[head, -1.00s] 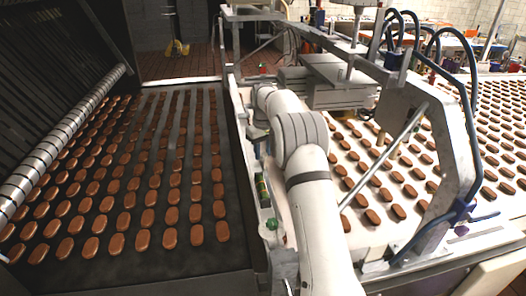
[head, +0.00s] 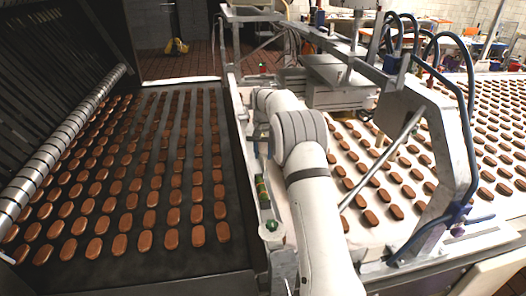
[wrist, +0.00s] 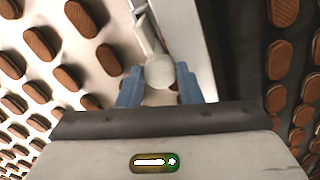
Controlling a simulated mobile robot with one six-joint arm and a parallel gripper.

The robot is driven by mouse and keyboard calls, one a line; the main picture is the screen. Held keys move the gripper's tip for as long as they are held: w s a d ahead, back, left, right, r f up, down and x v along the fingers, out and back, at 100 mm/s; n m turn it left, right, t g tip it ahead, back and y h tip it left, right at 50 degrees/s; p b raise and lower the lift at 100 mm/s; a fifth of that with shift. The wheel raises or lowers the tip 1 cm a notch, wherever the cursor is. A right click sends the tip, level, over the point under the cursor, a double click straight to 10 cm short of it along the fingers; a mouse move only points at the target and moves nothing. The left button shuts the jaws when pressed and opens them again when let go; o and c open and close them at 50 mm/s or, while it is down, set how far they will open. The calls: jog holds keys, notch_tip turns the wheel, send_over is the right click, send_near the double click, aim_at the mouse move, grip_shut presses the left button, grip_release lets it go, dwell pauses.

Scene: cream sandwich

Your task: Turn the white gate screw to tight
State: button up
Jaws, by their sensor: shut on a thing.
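The white gate screw (wrist: 160,71) shows in the wrist view as a pale round knob between my fingertips. My gripper (wrist: 160,86) has two blue fingers, one on each side of the knob, and is shut on it. I cannot tell from the picture how far the screw is turned. In the head view my own white arm hides the knob and most of the gripper.
A dark belt (head: 60,275) with rows of brown biscuits lies to the left, and a white belt (head: 345,235) with biscuits to the right. A metal frame (head: 455,150) with blue hoses (head: 472,85) stands close to the right of my arm.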

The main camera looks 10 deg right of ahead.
aim_at(263, 155)
jog(key=m, duration=0.3)
jog(key=shift+m, duration=0.3)
jog(key=shift+m+p, duration=0.3)
jog(key=shift+m, duration=1.5)
jog(key=o, duration=1)
notch_tip(263, 155, up, 8)
jog(key=shift+f+b, duration=0.1)
jog(key=shift+b, duration=0.45)
